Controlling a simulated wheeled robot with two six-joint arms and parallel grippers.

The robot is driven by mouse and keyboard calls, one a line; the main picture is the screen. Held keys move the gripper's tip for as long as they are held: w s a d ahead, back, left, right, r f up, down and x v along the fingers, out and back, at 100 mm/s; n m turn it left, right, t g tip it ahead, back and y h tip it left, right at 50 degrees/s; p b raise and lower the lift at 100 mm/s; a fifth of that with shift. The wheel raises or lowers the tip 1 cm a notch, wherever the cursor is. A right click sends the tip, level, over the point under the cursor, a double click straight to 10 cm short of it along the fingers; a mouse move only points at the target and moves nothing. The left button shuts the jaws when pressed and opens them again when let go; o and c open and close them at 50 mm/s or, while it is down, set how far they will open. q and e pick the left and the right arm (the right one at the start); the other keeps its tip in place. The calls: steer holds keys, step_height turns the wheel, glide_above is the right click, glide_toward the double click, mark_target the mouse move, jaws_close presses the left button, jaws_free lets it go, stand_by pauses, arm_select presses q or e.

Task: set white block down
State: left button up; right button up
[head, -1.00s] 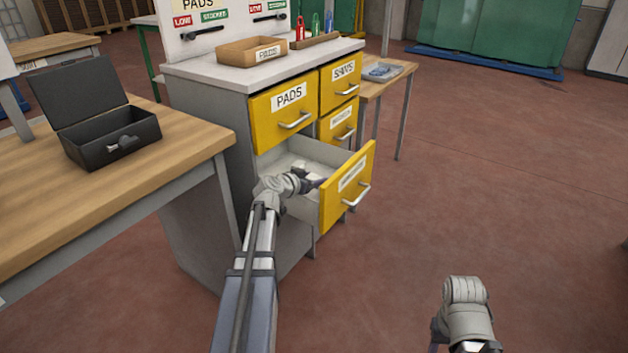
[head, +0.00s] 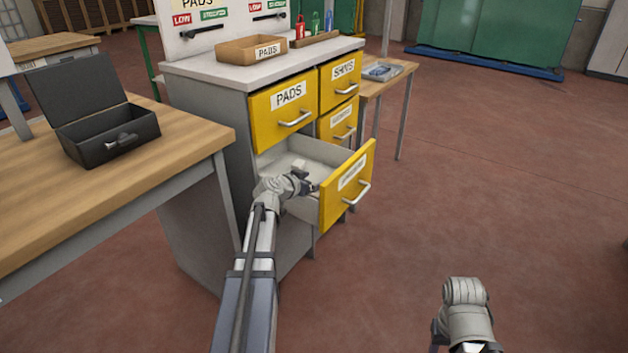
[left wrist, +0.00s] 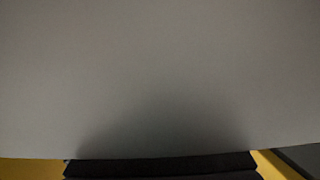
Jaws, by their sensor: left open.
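A small white block (head: 299,166) shows in the open lower drawer (head: 330,152) of the cabinet, just beyond my left gripper. My left gripper (head: 312,187) reaches into the drawer behind its yellow front and is open. Its fingers are small and partly hidden by my wrist, so I cannot tell whether they touch the block. In the left wrist view a plain grey surface fills most of the picture, with a dark gripper part at the bottom edge. No block can be made out there. Part of my right arm shows at the lower right, without its fingers.
The closed PADS drawer (head: 284,112) hangs just above the open one. A wooden table (head: 175,150) with an open black case (head: 112,137) stands at left. A cardboard tray (head: 250,49) sits on the cabinet top. The floor at right is clear.

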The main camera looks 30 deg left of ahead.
arm_select(q)
steer(key=shift+r+p, duration=0.4)
steer(key=shift+r, duration=0.1)
steer(key=d+p+v, duration=0.1)
steer(key=p+v, duration=0.3)
steer(key=v, duration=0.8)
steer(key=shift+a+p, duration=0.35)
steer(key=shift+a, duration=0.1)
